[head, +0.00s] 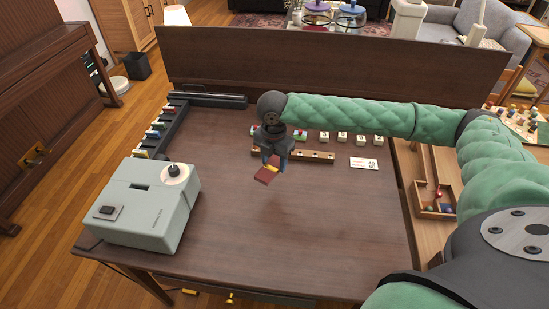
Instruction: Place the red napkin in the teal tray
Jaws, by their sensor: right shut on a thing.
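My right gripper (272,161) comes in from the right and points down over the middle of the brown table. It is shut on a small, flat, dark red piece (266,176) with a yellow part at its top. The piece is tilted and appears to be held above the table top. I cannot tell whether it is the red napkin. I see no teal tray in this view. My left gripper is not in view.
A grey-green machine (140,208) stands at the table's (290,245) left. A wooden strip (313,157), several small blocks (343,138) and a white card (364,163) lie behind the gripper. A wooden compartment box (428,212) is at the right. The table's front middle is clear.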

